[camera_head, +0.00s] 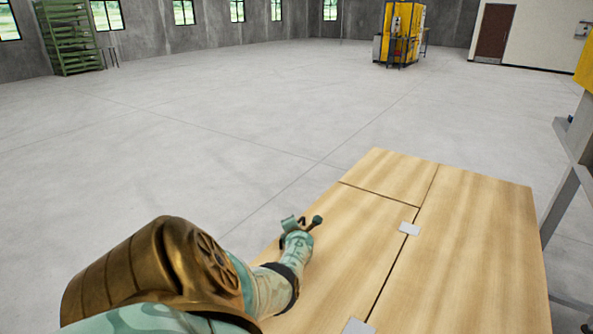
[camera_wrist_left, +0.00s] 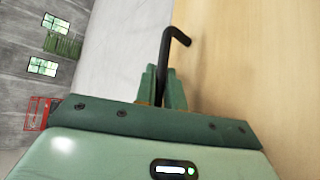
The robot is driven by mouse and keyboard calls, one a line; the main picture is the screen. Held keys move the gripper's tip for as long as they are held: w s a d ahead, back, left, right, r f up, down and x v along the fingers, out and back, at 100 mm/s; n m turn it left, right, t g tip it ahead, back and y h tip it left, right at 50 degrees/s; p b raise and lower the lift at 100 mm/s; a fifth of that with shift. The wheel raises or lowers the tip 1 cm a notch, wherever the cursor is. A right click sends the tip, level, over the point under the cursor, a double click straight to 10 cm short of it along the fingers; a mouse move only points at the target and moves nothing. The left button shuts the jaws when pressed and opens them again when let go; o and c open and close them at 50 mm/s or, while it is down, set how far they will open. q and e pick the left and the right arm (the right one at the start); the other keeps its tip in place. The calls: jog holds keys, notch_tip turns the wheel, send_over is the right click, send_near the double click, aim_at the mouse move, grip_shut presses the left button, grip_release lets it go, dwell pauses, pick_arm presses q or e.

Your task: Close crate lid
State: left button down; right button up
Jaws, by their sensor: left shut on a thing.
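The wooden crate shows in the head view as broad pale boards, with the lid panel (camera_head: 345,235) on the left of a long dark seam and another wooden panel (camera_head: 478,240) on the right. The panels look nearly level with each other. My left gripper (camera_head: 297,226) is at the left edge of the lid panel. It is shut on a dark bent handle (camera_head: 317,220). In the left wrist view the handle (camera_wrist_left: 168,52) rises between the closed green fingers (camera_wrist_left: 163,88) and bends right, beside the wood face (camera_wrist_left: 245,70). How the handle joins the lid is hidden. My right gripper is out of view.
Two grey hinge plates (camera_head: 409,229) (camera_head: 358,326) sit along the seam. A grey metal frame (camera_head: 572,170) stands close to the right of the crate. Open concrete floor (camera_head: 200,130) lies left and beyond. A yellow machine (camera_head: 402,32) and green rack (camera_head: 68,38) are far off.

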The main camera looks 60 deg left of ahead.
pick_arm(q)
jog(key=shift+d+f, duration=0.15)
jog(key=shift+f, duration=0.05)
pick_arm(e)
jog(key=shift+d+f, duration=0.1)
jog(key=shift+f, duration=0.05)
pick_arm(q)
jog(key=c, duration=1.8)
grip_release()
jog(key=shift+o, duration=0.2)
jog(key=shift+f, duration=0.1)
